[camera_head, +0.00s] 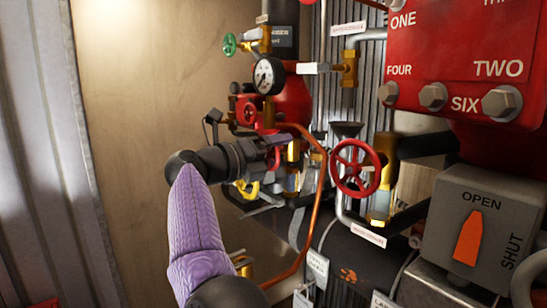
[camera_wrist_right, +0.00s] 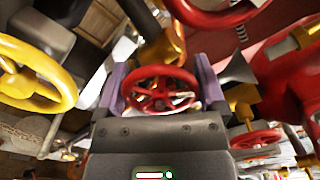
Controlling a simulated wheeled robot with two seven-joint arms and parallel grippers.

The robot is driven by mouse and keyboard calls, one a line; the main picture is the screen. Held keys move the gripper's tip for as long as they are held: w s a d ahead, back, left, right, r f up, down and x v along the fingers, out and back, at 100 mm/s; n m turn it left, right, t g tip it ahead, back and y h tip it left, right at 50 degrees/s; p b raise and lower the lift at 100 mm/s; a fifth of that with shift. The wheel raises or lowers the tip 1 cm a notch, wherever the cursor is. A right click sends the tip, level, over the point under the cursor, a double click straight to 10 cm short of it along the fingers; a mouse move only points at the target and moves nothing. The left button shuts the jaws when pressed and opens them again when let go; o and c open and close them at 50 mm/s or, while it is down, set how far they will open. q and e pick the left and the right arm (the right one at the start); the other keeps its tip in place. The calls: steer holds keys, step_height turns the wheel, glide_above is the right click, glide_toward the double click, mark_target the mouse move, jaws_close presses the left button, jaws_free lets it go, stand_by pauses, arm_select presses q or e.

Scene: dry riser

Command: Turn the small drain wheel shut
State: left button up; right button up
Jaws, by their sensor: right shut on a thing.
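A small red spoked wheel (camera_wrist_right: 160,92) sits between the two fingers of my right gripper (camera_wrist_right: 161,84) in the wrist view. The fingers stand on either side of its rim, and the gripper is shut on it. In the head view my right gripper (camera_head: 288,146) reaches in among the brass fittings, at the end of my purple-sleeved arm. My left gripper is not in view.
A larger red handwheel (camera_head: 357,167) stands close right of the gripper. A copper pipe (camera_head: 316,215) curves below. A gauge (camera_head: 268,76) and green wheel (camera_head: 230,44) are above. A yellow wheel (camera_wrist_right: 35,75) is at left in the wrist view. A grey OPEN/SHUT box (camera_head: 480,225) stands right.

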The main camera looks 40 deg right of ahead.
steer(key=m, duration=0.4)
steer(key=shift+f+b, duration=0.1)
steer(key=shift+b, duration=0.3)
steer(key=shift+m, duration=2.1)
steer(key=shift+b, duration=0.3)
steer(key=o, duration=0.9)
steer(key=shift+o, duration=0.2)
steer(key=shift+a, duration=0.15)
